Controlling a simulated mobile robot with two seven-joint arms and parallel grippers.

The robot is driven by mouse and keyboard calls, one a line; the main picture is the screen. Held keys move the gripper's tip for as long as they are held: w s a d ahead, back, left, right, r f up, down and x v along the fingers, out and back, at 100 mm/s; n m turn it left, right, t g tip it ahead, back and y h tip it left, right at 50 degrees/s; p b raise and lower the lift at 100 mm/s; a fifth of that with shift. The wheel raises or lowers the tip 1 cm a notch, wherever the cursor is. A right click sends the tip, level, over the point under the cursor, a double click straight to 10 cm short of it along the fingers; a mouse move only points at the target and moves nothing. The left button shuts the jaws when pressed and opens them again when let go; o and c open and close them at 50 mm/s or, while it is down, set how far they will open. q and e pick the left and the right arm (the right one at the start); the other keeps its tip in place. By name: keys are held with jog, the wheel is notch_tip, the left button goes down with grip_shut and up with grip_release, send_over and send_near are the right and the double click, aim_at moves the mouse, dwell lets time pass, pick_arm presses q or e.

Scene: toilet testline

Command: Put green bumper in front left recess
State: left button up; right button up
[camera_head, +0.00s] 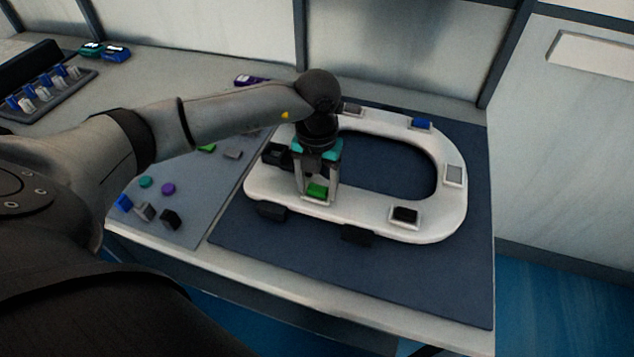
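The white toilet seat (448,208) lies on a dark blue mat. The green bumper (317,190) is at the front left recess, the pale square on the seat's near left part. It looks seated or nearly so; its underside is hidden. My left gripper (317,194) points straight down over this spot, with one finger on each side of the green bumper. The fingers look slightly wider apart than the bumper, so the gripper appears open around it. My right gripper is not in view.
Other recesses hold a black bumper (405,215), a grey one (454,175) and a blue one (421,123). Loose pieces, including a purple disc (168,188) and a blue block (123,203), lie on the grey mat at left. A dark rack (50,92) stands at the far left.

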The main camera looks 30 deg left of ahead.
aim_at(317, 190)
pick_arm(q)
jog(key=shift+o, duration=0.6)
jog(key=shift+r, duration=0.2)
notch_tip(317, 190, up, 12)
jog(key=p, duration=0.2)
